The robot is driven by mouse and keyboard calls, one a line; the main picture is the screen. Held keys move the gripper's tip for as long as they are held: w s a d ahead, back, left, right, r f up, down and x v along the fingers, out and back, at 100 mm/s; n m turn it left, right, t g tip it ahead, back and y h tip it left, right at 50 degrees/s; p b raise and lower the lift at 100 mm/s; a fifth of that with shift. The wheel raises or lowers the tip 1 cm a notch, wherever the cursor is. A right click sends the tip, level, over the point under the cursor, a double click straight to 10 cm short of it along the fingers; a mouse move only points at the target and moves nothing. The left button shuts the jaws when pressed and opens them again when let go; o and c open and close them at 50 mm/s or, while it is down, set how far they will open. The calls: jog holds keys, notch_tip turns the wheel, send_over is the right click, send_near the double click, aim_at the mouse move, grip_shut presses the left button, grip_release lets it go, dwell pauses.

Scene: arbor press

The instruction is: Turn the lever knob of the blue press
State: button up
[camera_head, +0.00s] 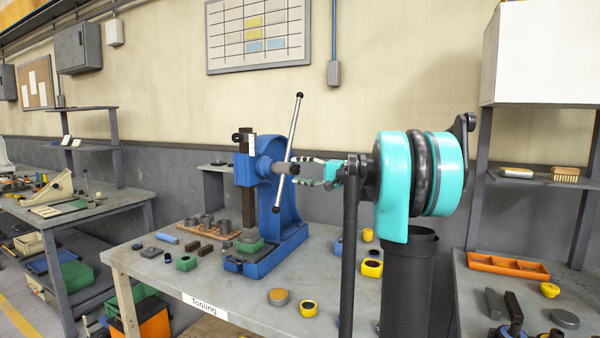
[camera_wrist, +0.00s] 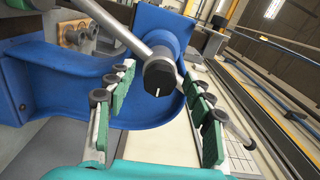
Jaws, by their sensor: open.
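The blue press (camera_head: 267,195) stands on the grey table, with a silver lever bar (camera_head: 291,140) tilted across its side and black balls at the bar's ends. The lever hub (camera_head: 284,168) sticks out toward my gripper. In the wrist view the hub's dark round knob (camera_wrist: 160,78) with a white mark lies ahead, between and just beyond the fingertips. The lever bar (camera_wrist: 112,28) runs from the upper left through the hub. My gripper (camera_head: 312,172) is open and empty, its fingers (camera_wrist: 162,88) on both sides of the knob with gaps. Whether a fingertip touches the bar, I cannot tell.
The table (camera_head: 215,288) holds several small blocks and rings around the press base. Yellow rings (camera_head: 308,308) lie at the front. An orange tray (camera_head: 508,266) sits on the right bench. A wall chart (camera_head: 258,35) hangs behind.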

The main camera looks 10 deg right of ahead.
jog(key=v, duration=1.2)
